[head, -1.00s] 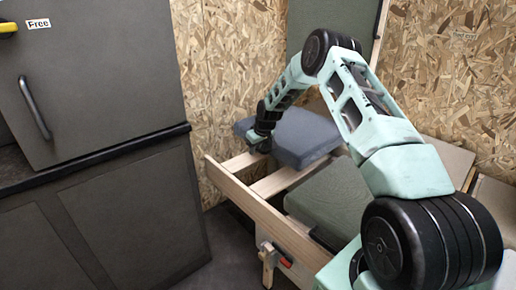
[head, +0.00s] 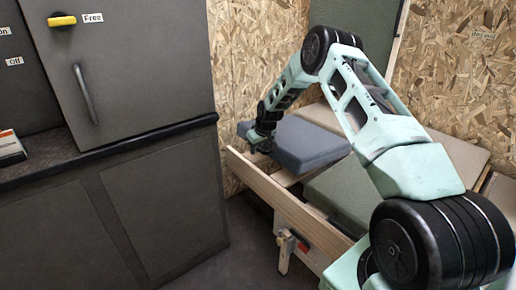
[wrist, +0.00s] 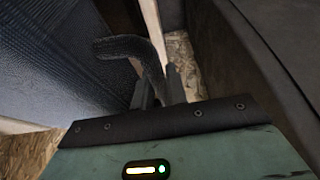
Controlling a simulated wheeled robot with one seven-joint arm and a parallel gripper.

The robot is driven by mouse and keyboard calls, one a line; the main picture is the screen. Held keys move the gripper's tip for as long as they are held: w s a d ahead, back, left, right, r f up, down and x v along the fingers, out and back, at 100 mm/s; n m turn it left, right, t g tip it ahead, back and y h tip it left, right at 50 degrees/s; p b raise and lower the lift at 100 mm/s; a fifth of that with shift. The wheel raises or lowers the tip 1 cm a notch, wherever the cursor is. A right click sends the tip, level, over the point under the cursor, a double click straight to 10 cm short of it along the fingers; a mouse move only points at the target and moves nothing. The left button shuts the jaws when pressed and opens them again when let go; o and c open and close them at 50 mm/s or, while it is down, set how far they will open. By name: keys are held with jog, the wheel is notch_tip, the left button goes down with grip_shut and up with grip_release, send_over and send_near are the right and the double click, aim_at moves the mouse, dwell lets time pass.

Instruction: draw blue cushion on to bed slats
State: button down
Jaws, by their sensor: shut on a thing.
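The blue cushion (head: 308,146) lies at the far end of the bed, by the chipboard wall, partly over the pale wooden bed slats (head: 285,178). Some slat wood shows between the cushion and the front rail. My gripper (head: 262,143) is at the cushion's left edge, and my arm reaches over the bed. In the wrist view, the fingers (wrist: 158,88) are shut on a dark curved strap (wrist: 122,46) beside the cushion's ribbed blue face (wrist: 45,60). The far side of the cushion is hidden.
A wooden front rail (head: 280,200) borders the bed, with a red-marked latch (head: 303,246) below. A grey-green cushion (head: 343,190) lies nearer me, partly behind my arm. A dark cabinet (head: 150,200) stands left, with dark floor (head: 250,225) between it and the bed.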

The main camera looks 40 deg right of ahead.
jog(key=shift+a, duration=0.35)
jog(key=c, duration=1.3)
grip_release()
jog(key=shift+c, duration=0.2)
jog(key=p+v, duration=0.3)
jog(key=v, duration=1.4)
jog(key=shift+s+r, duration=0.15)
